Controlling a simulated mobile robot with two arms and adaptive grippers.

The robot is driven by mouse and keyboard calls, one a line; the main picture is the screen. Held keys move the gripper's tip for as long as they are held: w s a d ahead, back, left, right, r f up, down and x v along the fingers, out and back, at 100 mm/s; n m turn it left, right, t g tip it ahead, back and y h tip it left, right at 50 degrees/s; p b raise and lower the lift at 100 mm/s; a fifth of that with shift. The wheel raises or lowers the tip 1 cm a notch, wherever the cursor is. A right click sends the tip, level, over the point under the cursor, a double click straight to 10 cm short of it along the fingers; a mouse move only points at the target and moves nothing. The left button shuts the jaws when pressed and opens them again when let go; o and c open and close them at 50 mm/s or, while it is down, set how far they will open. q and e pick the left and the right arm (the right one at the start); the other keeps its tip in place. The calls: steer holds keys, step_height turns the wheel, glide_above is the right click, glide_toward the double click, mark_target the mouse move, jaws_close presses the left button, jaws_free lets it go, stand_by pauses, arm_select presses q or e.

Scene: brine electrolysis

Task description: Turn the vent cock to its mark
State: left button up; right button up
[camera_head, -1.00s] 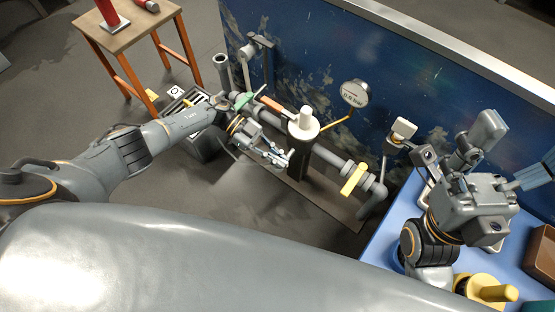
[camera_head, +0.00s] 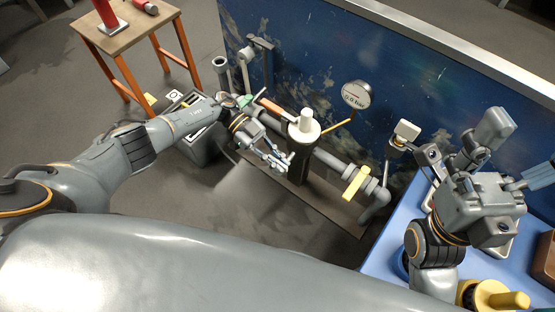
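A pipe run along the blue wall carries several handles: a green one (camera_head: 244,100), partly hidden by my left arm, an orange one (camera_head: 271,105) beside a white-topped dark post (camera_head: 303,130), and a yellow one (camera_head: 356,182) on the right. I cannot tell which is the vent cock, and no mark is readable. My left gripper (camera_head: 276,161) is just left of the post, below the orange handle, apart from the yellow handle. Its fingers are too small to judge. My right arm is over the blue table at the right; its gripper (camera_head: 535,181) is partly cut off by the picture edge.
A round gauge (camera_head: 355,95) stands above the pipes. A wooden stool (camera_head: 128,36) with red items is at the upper left. The blue table (camera_head: 385,240) holds a yellow knobbed piece (camera_head: 490,297) and a brown box (camera_head: 545,260).

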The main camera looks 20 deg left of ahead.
arm_select(q)
steer(key=shift+o, duration=1.2)
steer(key=shift+w+a, duration=0.1)
steer(key=v, duration=1.1)
steer(key=shift+a, duration=0.3)
steer(key=shift+w+r, duration=0.1)
steer(key=shift+r, duration=0.05)
